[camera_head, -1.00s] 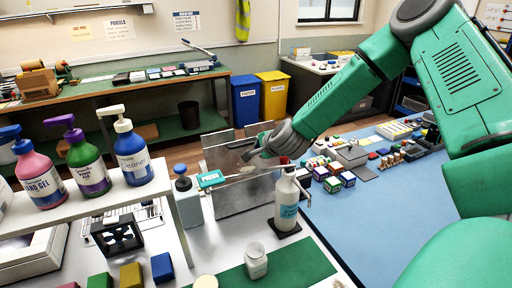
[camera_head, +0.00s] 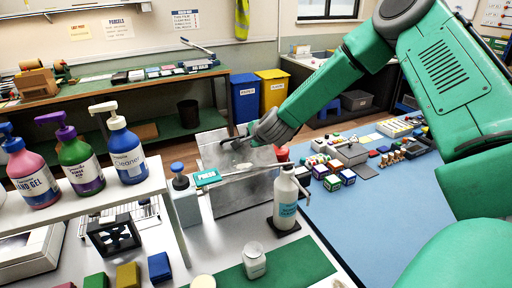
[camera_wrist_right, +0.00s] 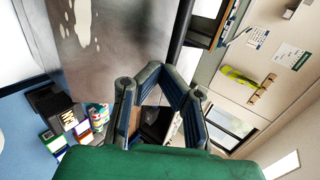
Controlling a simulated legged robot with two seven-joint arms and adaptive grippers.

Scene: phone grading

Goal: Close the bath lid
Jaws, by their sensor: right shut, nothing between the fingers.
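The bath lid (camera_head: 222,156) is a shiny grey metal panel standing steeply raised in the middle of the head view. It fills the upper left of the right wrist view (camera_wrist_right: 115,50), with pale patches on its face. My right gripper (camera_head: 232,140) is at the lid's upper part, with its fingers seen from the side. In the right wrist view the gripper (camera_wrist_right: 172,84) is shut and empty, close beside the panel. I cannot tell whether it touches the lid. The bath's body is mostly hidden. My left gripper is out of view.
A white labelled spray bottle (camera_head: 286,200) stands close to the right of the panel. A shelf with pump bottles (camera_head: 131,152) is nearer left. Coloured cubes (camera_head: 332,182) lie on the blue mat.

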